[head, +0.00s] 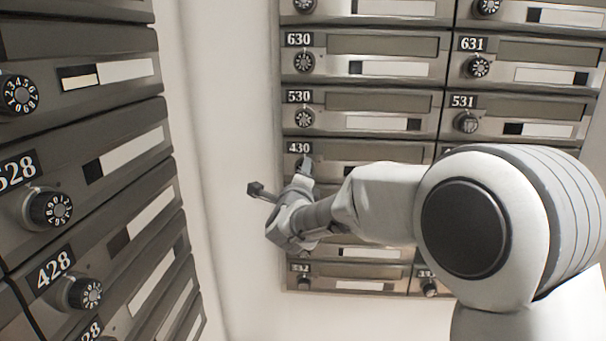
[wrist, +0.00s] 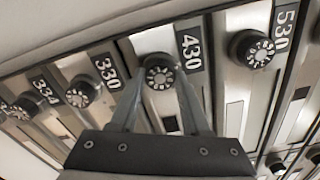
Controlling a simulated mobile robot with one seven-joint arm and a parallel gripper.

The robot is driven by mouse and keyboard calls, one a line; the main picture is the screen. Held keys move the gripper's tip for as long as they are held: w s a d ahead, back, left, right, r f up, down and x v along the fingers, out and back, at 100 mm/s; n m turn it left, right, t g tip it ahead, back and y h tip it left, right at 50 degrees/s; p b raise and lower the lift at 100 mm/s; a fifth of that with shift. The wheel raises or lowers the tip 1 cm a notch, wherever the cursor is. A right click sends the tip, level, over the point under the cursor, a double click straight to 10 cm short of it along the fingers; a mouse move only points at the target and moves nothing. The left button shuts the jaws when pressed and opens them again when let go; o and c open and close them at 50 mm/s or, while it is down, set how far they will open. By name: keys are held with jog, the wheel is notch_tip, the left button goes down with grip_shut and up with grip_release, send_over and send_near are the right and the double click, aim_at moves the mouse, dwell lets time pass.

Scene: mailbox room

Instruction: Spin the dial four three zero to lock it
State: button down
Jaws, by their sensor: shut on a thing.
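The mailbox labelled 430 (head: 350,152) is in the middle of the head view, below 530. Its dial (wrist: 159,74) shows in the wrist view as a black round knob with white digits, beside the 430 label (wrist: 190,48). My gripper (wrist: 158,82) has one finger on each side of this dial and is shut on it. In the head view my gripper (head: 304,170) reaches the dial from below, and it largely hides the knob. The dial's exact setting is too small to read.
Dial 530 (wrist: 252,49) and dial 330 (wrist: 83,91) sit on either side in the wrist view. A second bank of mailboxes, including 428 (head: 54,268), stands close on the left. A pale bare wall (head: 225,120) lies between the banks.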

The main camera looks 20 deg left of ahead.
jog(key=shift+m, duration=0.7)
jog(key=shift+a+r, duration=0.1)
jog(key=shift+c, duration=1.9)
grip_release()
jog(key=shift+s, duration=0.15)
jog(key=p+v, duration=0.2)
jog(key=v, duration=1.5)
jog(key=shift+s, duration=0.1)
